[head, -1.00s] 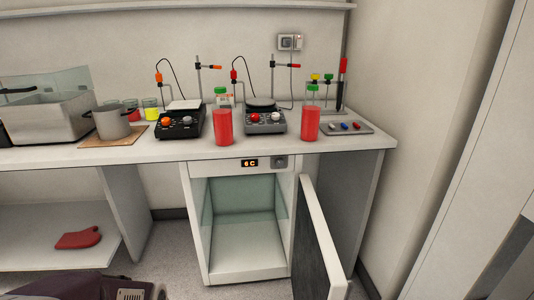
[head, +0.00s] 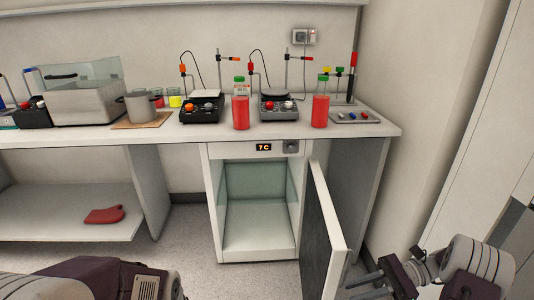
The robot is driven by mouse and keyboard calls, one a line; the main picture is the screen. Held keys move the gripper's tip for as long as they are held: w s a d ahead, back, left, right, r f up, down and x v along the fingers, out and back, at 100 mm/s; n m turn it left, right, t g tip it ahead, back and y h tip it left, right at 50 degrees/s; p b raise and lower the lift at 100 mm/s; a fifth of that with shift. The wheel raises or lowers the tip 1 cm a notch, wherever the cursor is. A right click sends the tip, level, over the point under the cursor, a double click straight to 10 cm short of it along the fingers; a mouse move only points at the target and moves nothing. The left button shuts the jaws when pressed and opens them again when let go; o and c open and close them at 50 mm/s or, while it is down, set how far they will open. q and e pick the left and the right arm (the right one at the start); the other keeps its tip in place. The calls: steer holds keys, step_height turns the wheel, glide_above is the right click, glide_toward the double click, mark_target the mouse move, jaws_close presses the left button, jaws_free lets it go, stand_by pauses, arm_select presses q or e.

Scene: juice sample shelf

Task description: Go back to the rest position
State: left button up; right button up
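My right gripper (head: 362,286) is at the bottom right, just right of the open fridge door (head: 325,240). I see nothing held in it, but its fingers are too unclear to tell open from shut. Part of my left arm shows at the bottom left; its gripper is out of view. A red juice bottle with a green cap (head: 241,112) stands upright on the counter, in front of the gap between two hotplates. A second red juice bottle (head: 320,111) stands upright further right. The fridge (head: 258,228) under the counter is open and looks empty; its display (head: 264,147) reads 7 C.
The counter (head: 180,136) also holds a grey basin (head: 88,104), a pot (head: 140,105) on a board, a left hotplate (head: 202,112), a right hotplate (head: 281,110) and a small tray (head: 355,117). A red mitt (head: 104,215) lies on the low shelf. The fridge door juts towards me.

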steer(key=s+a+r+n+g+h, duration=0.2)
steer(key=s+a+n+g+h, duration=0.15)
steer(key=a, duration=0.45)
steer(key=s+a+f+n+t+h, duration=0.2)
steer(key=s+a+f+n+h, duration=0.1)
steer(key=s+n+h, duration=0.5)
steer(key=w+d+f+n+t+h, duration=0.4)
steer(key=d+t, duration=0.1)
step_height(320, 180, up, 29)
steer(key=p, duration=2.9)
steer(key=shift+s+d+g+p, duration=0.15)
steer(key=shift+s+g+p, duration=0.1)
steer(key=shift+g+p, duration=0.1)
steer(key=shift+r+m, duration=0.1)
steer(key=shift+m, duration=0.15)
